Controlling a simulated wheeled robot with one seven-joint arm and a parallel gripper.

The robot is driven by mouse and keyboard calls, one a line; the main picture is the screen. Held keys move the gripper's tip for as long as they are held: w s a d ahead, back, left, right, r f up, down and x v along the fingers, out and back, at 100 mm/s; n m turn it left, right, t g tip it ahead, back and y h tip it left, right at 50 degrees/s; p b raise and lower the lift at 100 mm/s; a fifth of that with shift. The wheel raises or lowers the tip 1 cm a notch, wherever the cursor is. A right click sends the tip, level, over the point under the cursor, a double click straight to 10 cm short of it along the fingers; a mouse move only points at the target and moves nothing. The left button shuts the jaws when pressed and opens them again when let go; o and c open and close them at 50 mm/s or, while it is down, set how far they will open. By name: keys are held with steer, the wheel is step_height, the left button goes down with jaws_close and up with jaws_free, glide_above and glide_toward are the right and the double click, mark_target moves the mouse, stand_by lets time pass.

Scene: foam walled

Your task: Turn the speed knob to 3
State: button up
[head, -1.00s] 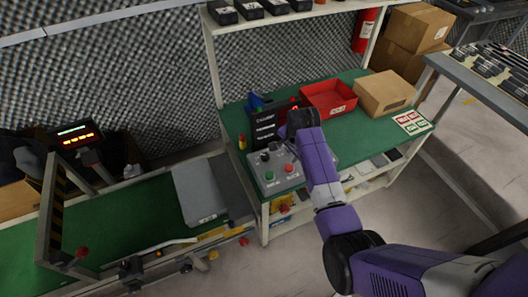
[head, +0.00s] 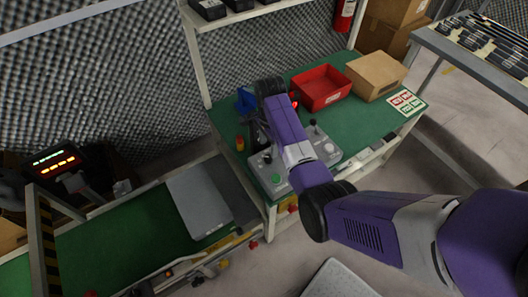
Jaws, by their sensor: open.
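A grey control panel (head: 288,184) stands on the green workbench, partly covered by my arm. A small dark knob (head: 267,158) shows at its left part, just left of my purple arm link; I cannot tell whether it is the speed knob, and no dial marks or numbers are readable. A green button (head: 276,178) is below it. A black stick control (head: 313,124) and a pale round part (head: 329,147) show right of my arm. My gripper is hidden behind my own arm, so its place relative to the knob cannot be seen.
A red bin (head: 322,88) and a cardboard box (head: 376,74) stand behind the panel on the workbench (head: 352,118). A conveyor with a grey slab (head: 200,202) lies to the left. A red and yellow beacon (head: 240,144) stands near the panel's left back corner.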

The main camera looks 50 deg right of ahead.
mark_target(269, 157)
step_height(269, 157, down, 7)
steer(key=shift+r, duration=0.1)
steer(key=shift+c, duration=0.2)
jaws_close()
